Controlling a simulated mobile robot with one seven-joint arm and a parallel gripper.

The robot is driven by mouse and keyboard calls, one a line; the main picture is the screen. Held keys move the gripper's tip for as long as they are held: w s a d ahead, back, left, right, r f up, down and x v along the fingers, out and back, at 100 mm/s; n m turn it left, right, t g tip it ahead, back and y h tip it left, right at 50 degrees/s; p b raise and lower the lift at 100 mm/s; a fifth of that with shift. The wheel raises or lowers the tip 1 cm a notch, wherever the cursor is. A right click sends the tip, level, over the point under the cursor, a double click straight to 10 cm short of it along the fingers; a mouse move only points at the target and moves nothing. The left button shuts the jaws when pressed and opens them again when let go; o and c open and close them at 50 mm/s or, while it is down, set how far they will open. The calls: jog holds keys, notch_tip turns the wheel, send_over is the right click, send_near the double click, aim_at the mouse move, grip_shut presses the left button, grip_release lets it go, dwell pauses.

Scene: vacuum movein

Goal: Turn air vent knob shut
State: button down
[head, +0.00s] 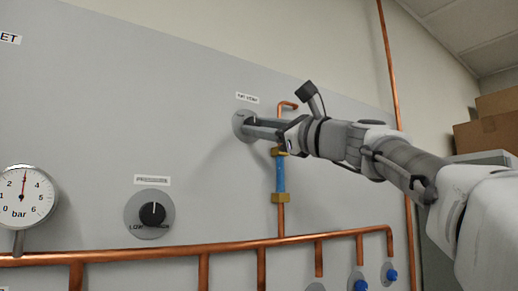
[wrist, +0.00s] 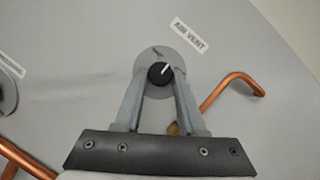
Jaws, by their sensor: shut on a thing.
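The air vent knob (wrist: 159,73) is a small black round knob with a white pointer line, on a grey disc (wrist: 153,56) under the AIR VENT label (wrist: 188,35). In the wrist view its pointer line slants up and to the right. My gripper (wrist: 160,78) is shut on the knob, with one finger on each side. In the head view my gripper (head: 250,128) reaches the grey disc from the right, and its fingers hide the knob there. Any markings on the disc are too small to read.
A copper pipe (head: 281,215) with brass fittings and a blue section runs just below my gripper. Further left are a pressure gauge (head: 24,197) and a black pressure knob (head: 153,213). A horizontal copper pipe (head: 150,252) runs along the lower panel. Boxes (head: 490,130) stand at the right.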

jog(key=n+g, duration=0.1)
jog(key=n, duration=0.1)
jog(key=n+p, duration=0.1)
jog(key=n, duration=0.1)
jog(key=n+g+p, duration=0.1)
jog(key=shift+w+d+r+n+g, duration=0.1)
jog(key=shift+d+r+n+g, duration=0.05)
jog(key=shift+r+n+g, duration=0.2)
jog(key=n+p, duration=0.1)
jog(key=n, duration=0.1)
jog(key=n+g+p, duration=0.1)
jog(key=n, duration=0.1)
jog(key=shift+n+g, duration=0.25)
jog(key=shift+n+p, duration=0.3)
jog(key=c, duration=0.5)
grip_release()
jog(key=shift+d, duration=0.1)
jog(key=b+v, duration=0.3)
jog(key=v, duration=1.4)
jog(key=shift+d+r, duration=0.15)
